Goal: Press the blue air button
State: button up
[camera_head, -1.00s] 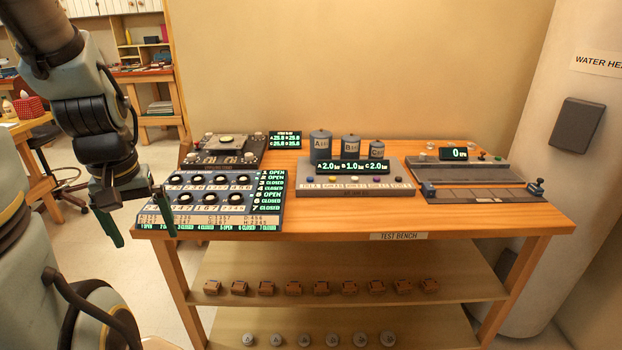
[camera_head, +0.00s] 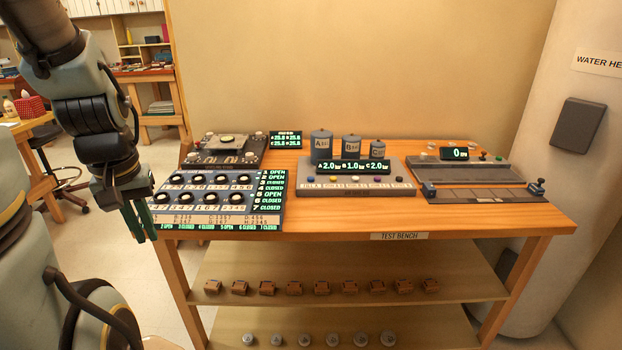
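My gripper (camera_head: 140,222) points down at the left front corner of the test bench, beside the dark valve panel. Its two dark green fingers are close together and hold nothing that I can see. The grey console (camera_head: 340,190) in the middle of the bench has a row of small coloured buttons along its front, including a bluish one (camera_head: 311,181) at the left end, a yellow one (camera_head: 333,181) and a purple one (camera_head: 377,180). The button labels are too small to read surely. My gripper is well left of the console and apart from it.
Three grey canisters (camera_head: 321,146) stand behind the console's pressure display (camera_head: 352,167). The valve panel (camera_head: 216,202) lies between my gripper and the console. A grey rail device (camera_head: 460,174) with small buttons is at right. Bare wood (camera_head: 345,222) runs along the bench front.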

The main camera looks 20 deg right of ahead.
grip_shut()
dwell(0.8)
